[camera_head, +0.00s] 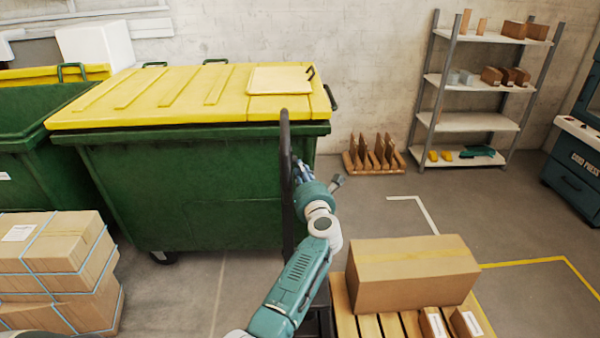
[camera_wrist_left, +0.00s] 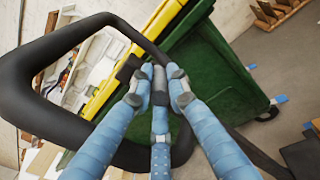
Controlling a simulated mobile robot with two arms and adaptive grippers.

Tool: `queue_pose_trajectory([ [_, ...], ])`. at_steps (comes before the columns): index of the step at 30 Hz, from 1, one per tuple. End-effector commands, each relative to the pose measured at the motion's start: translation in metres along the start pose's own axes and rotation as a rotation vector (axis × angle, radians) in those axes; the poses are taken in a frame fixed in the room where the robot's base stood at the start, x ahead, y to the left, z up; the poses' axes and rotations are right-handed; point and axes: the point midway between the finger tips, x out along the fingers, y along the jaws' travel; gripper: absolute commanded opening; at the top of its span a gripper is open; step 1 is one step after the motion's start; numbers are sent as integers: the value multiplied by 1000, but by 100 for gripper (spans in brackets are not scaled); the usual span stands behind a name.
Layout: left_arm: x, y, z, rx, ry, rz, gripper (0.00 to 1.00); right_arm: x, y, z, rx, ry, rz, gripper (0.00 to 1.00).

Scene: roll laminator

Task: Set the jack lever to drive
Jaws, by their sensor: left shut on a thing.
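The jack's black loop handle (camera_head: 285,165) stands upright in front of the green bin, seen nearly edge-on in the head view. In the left wrist view the loop (camera_wrist_left: 45,58) is large and close. The dark jack lever (camera_wrist_left: 130,68) shows inside the loop, by the fingertips. My left gripper (camera_head: 298,168) is at the handle. In the left wrist view its blue fingers (camera_wrist_left: 155,82) are closed around a dark piece of the lever, and their pads partly hide it. I cannot tell which setting the lever is at. My right gripper is not in view.
A green bin (camera_head: 190,190) with a yellow lid (camera_head: 170,95) stands right behind the handle. A box (camera_head: 412,275) on a wooden pallet (camera_head: 345,310) is right of my left arm. Strapped cartons (camera_head: 55,265) stand at left. Floor beyond the pallet is clear.

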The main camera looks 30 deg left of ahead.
Motion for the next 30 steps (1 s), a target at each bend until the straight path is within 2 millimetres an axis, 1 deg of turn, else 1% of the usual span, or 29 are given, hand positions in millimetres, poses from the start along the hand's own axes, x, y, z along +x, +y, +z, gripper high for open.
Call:
queue_pose_trajectory([
  [1,1,2,1,0,-1,4,0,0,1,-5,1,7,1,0],
  [2,1,2,1,0,-1,4,18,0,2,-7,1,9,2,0],
  [4,1,2,1,0,-1,3,31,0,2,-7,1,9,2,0],
  [5,1,2,1,0,-1,3,35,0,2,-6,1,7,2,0],
  [8,0,1,0,0,-1,2,35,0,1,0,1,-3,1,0],
  [13,0,1,0,-1,-1,1,35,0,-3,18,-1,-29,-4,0],
  [17,0,3,9,-4,-1,1,35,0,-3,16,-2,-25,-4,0],
  [20,-1,8,23,-8,-1,2,35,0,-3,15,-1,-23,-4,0],
  [27,-2,23,68,-7,-2,2,35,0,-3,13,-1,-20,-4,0],
  [30,-1,29,82,-5,-2,4,35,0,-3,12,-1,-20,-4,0],
])
